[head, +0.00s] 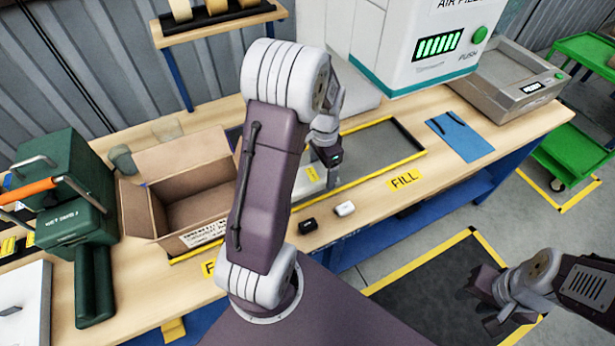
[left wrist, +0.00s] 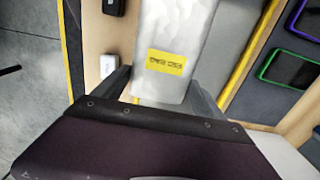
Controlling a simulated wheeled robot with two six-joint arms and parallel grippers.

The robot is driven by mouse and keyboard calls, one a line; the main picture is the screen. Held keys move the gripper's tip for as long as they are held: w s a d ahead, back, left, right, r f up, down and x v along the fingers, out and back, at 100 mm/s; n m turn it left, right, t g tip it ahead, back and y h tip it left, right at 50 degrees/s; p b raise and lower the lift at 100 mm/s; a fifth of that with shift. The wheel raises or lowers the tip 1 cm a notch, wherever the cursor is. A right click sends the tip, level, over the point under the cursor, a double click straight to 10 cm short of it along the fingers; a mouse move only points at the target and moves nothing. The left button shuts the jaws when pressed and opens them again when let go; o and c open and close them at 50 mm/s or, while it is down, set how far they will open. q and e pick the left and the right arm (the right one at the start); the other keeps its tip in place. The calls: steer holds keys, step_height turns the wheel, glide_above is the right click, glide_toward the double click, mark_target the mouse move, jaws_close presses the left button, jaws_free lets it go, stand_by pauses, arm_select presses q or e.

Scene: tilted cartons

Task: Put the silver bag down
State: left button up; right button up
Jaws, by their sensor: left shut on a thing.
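The silver bag (left wrist: 178,25) with a yellow label lies between the two fingers of my left gripper in the left wrist view. My left gripper (left wrist: 160,95) is shut on one end of it. In the head view the bag (head: 311,184) is mostly hidden behind my left arm, near the yellow-edged grey area of the bench. I cannot tell whether it touches the surface. My left gripper (head: 329,160) points down there. My right gripper (head: 490,304) is at the lower right over the dark floor mat, away from the bench; its fingers are unclear.
An open carton (head: 190,190) stands tilted left of my left arm. A black item (head: 308,225) and a white item (head: 345,208) lie near the bench's front edge. A blue sheet (head: 459,137) lies to the right. Green and purple-edged devices (left wrist: 290,65) show in the left wrist view.

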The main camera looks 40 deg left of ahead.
mark_target(308, 164)
arm_select(q)
steer(key=a+f, duration=0.1)
steer(key=a, duration=0.2)
steer(key=a+f, duration=0.1)
steer(key=shift+s+a+f, duration=0.25)
steer(key=shift+s+f, duration=0.05)
steer(key=shift+f, duration=2.05)
steer(key=shift+d, duration=0.1)
steer(key=o, duration=1.2)
steer(key=shift+f, duration=0.1)
steer(key=shift+c, duration=0.2)
